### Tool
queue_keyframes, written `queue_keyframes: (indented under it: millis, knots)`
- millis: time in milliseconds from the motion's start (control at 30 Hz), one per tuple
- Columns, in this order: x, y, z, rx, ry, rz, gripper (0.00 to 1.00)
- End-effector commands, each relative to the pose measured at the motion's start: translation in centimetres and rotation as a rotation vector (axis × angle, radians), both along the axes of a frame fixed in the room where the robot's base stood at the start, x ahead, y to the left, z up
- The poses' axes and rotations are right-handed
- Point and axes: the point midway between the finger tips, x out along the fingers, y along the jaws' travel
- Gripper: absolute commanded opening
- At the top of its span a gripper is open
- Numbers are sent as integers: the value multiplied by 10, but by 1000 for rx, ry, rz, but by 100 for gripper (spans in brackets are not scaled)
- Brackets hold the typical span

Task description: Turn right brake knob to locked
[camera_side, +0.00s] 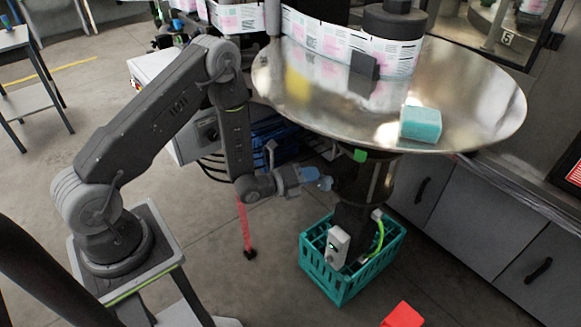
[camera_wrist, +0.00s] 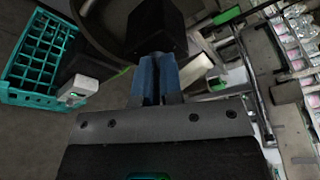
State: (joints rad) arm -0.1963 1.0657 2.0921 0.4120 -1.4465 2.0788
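My gripper (camera_side: 318,178) has blue fingers and reaches under the large metal dish, close to the dark column below it. In the wrist view my gripper (camera_wrist: 157,62) shows its two blue fingers side by side with only a narrow gap. Their tips meet or overlap a black block (camera_wrist: 156,25); I cannot tell whether they touch it or hold part of it. I cannot make out the right brake knob for certain; it may be at or behind the fingertips. Its position, locked or not, cannot be read.
The metal dish (camera_side: 465,105) overhangs my gripper and carries a teal sponge-like block (camera_side: 421,124) and a labelled reel (camera_side: 335,42). A teal crate (camera_side: 345,285) stands on the floor below, around the column's foot with a grey switch box (camera_side: 337,246). Grey cabinets (camera_side: 480,225) stand right.

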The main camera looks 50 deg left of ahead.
Motion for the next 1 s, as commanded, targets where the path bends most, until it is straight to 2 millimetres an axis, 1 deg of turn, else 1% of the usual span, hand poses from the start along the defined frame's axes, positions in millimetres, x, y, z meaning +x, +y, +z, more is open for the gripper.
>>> queue_keyframes:
  millis: [33,67,567,867,1000]
  knots:
    - [9,-3,9,3,-33,-6,0]
    - [9,-4,9,3,-33,-6,0]
    - [9,-6,11,3,-34,-9,0]
    - [9,0,16,3,-34,-7,0]
    - [1,2,15,4,-31,-2,0]
